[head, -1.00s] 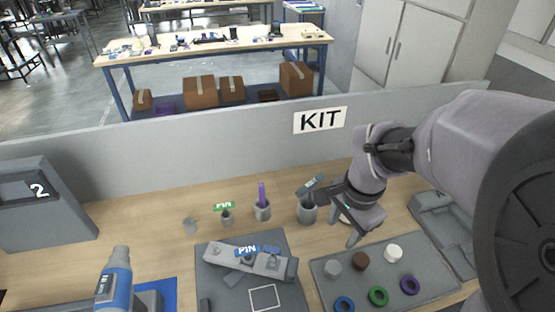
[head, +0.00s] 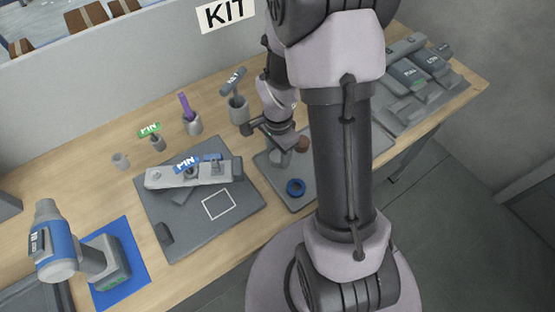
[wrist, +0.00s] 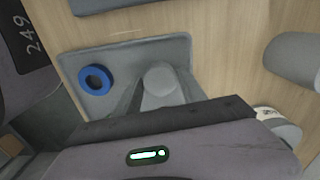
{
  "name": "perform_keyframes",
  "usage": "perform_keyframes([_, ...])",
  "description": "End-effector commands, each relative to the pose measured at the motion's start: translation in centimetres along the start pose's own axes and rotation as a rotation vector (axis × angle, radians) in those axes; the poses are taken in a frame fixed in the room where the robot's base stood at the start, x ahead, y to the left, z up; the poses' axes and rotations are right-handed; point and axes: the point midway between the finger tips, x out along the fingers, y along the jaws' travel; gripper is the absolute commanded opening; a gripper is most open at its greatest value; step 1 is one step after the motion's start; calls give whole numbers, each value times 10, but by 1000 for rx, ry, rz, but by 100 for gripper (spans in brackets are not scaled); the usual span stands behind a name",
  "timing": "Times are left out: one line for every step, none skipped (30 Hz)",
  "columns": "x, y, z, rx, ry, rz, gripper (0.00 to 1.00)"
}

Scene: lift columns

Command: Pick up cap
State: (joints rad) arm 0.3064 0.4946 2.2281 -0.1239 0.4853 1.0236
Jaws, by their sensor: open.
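A grey cap (head: 279,158) stands on the grey tray (head: 275,178), partly hidden by my gripper (head: 283,146) in the head view. In the wrist view the grey cap (wrist: 160,82) shows between the fingers of my gripper (wrist: 161,92), which points down at it. The gripper is open, and I cannot tell if the fingers touch the cap. A brown cap (head: 302,144) is just to the right in the head view. The white cap is hidden.
A cup with a tool (head: 239,108) stands behind. A mat with a PIN block (head: 165,178) and a drill (head: 62,245) are left.

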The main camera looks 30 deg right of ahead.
Motion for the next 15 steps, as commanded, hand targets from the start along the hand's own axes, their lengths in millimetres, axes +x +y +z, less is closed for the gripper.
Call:
perform_keyframes([6,0,0,0,-1,1,49])
perform_keyframes([7,0,0,0,0,1,49])
perform_keyframes([7,0,0,0,0,0,49])
perform_keyframes([6,0,0,0,0,-1,49])
perform_keyframes([6,0,0,0,0,-1,49])
perform_keyframes([5,0,0,0,0,-1,49])
perform_keyframes([5,0,0,0,0,-1,49])
perform_keyframes([5,0,0,0,0,-1,47])
perform_keyframes([5,0,0,0,0,-1,39])
perform_keyframes([5,0,0,0,0,0,33])
perform_keyframes([5,0,0,0,0,0,27])
perform_keyframes([5,0,0,0,0,0,19])
perform_keyframes([5,0,0,0,0,0,13])
perform_keyframes([5,0,0,0,0,0,8])
perform_keyframes([5,0,0,0,0,-1,3])
